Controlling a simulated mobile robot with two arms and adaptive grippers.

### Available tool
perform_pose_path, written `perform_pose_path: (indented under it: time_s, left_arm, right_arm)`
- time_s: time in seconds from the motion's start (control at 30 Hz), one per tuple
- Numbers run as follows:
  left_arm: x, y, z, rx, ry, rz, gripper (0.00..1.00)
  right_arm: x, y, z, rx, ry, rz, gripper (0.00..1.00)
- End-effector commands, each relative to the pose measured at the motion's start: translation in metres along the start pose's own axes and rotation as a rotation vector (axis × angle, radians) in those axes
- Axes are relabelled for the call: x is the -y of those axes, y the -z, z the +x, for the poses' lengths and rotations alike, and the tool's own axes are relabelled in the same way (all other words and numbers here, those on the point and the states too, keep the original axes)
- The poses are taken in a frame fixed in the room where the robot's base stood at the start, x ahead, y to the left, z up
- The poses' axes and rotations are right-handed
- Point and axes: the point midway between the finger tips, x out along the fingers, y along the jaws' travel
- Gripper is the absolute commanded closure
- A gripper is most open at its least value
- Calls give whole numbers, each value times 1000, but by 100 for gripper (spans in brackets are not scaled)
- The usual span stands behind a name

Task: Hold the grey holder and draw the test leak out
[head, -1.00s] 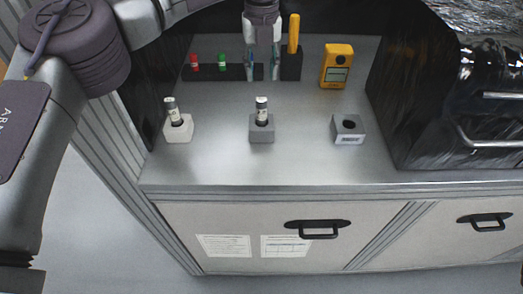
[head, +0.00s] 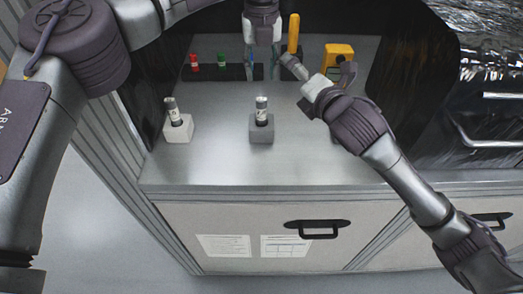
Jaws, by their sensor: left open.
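The grey holder (head: 262,135) stands near the middle of the bench. A small dark cylinder with a pale label, the test leak (head: 262,110), stands upright in it. A similar cylinder (head: 172,110) leans slightly in a white holder (head: 178,133) to the left. My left gripper (head: 262,72) points down at the back of the bench, behind the grey holder, open with its two fingers apart. My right gripper (head: 320,68) is above the bench, right of and behind the grey holder.
A dark rack with a red cap (head: 194,62) and a green cap (head: 221,61) stands at the back. A yellow handle (head: 293,33) stands beside my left gripper. A yellow meter (head: 338,53) and another grey block are mostly hidden by my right arm. Black wrapped equipment (head: 430,110) bounds the right.

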Motion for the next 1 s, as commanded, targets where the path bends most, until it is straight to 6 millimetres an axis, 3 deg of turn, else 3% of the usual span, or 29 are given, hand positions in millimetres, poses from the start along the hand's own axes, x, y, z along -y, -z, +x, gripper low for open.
perform_pose_path:
  time_s: [0.03, 0.1, 0.2, 0.3, 0.4, 0.67, 1.0]
  left_arm:
    - [0, 0, 0, 0, 0, 0, 58]
    - [0, 0, 0, 0, 0, 0, 58]
    - [0, 0, 0, 0, 0, 0, 58]
    - [0, 0, 0, 0, 0, 0, 58]
    - [0, 0, 0, 0, 0, 0, 58]
    - [0, 0, 0, 0, 0, 0, 58]
    - [0, 0, 0, 0, 0, 0, 58]
  right_arm:
    - [13, 29, 3, -14, 71, -70, 0]
    - [32, 66, 1, -18, 180, -194, 0]
    - [41, 109, -9, -35, 285, -401, 0]
    - [46, 140, -23, -48, 358, -583, 0]
    - [49, 159, -36, -46, 408, -721, 0]
    - [54, 174, -49, -32, 461, -864, 0]
    - [77, 165, 0, -33, 465, -865, 0]
